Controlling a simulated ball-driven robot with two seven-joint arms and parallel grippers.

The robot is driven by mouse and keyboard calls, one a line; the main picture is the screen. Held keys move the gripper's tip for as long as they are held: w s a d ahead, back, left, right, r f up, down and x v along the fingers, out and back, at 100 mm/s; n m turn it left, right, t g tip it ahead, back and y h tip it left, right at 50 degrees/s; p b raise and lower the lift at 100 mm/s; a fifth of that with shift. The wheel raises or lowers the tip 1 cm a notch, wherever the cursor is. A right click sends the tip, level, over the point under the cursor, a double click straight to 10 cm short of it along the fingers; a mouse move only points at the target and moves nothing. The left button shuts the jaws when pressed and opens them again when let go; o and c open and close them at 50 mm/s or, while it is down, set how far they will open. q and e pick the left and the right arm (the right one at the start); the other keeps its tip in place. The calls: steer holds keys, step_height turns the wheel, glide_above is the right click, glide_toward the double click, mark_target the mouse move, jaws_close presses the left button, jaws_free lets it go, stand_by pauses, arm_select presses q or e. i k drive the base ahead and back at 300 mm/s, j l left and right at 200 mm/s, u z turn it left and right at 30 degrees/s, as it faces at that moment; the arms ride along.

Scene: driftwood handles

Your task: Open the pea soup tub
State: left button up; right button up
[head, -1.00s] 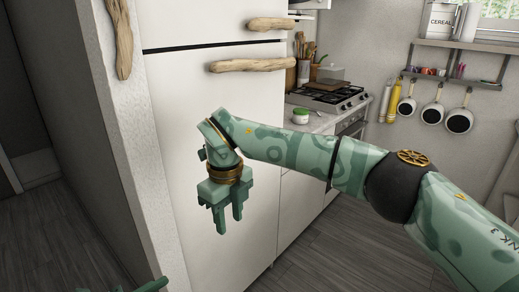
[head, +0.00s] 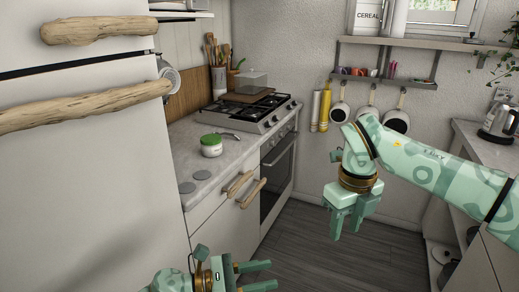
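The pea soup tub (head: 211,150) is a small white tub with a green lid (head: 210,139). It stands upright on the light counter in front of the stove, and the lid is on it. My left gripper (head: 272,275) is at the bottom edge, below and right of the tub in the picture, with its fingers apart and empty. My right gripper (head: 348,226) hangs over the floor to the right of the counter, fingers pointing down, apart and empty. Neither gripper touches the tub.
A spoon-like utensil (head: 230,135) lies beside the tub. The counter (head: 179,150) has clear room around it. The stove (head: 250,112) is behind. The fridge (head: 85,180) with driftwood handles (head: 85,107) borders the left. Drawer handles (head: 252,193) stick out from the counter front.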

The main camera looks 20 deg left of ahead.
mark_target(216, 150)
steer(key=i+l+u, duration=0.1)
steer(key=i, duration=0.5)
steer(key=i+l+u, duration=0.1)
steer(key=i, duration=0.5)
steer(key=i+u, duration=0.25)
steer(key=u, duration=0.15)
steer(key=i+l+u, duration=0.2)
steer(key=u, duration=0.2)
steer(key=i+l+u, duration=0.25)
steer(key=u, duration=0.15)
steer(key=i+l+u, duration=0.25)
steer(key=u, duration=0.2)
steer(key=i+l+u, duration=0.15)
steer(key=l+u, duration=0.25)
steer(key=i+l+u, duration=0.15)
steer(key=l+u, duration=0.15)
steer(key=i+l+u, duration=0.1)
steer(key=l+u, duration=0.2)
steer(key=l, duration=0.15)
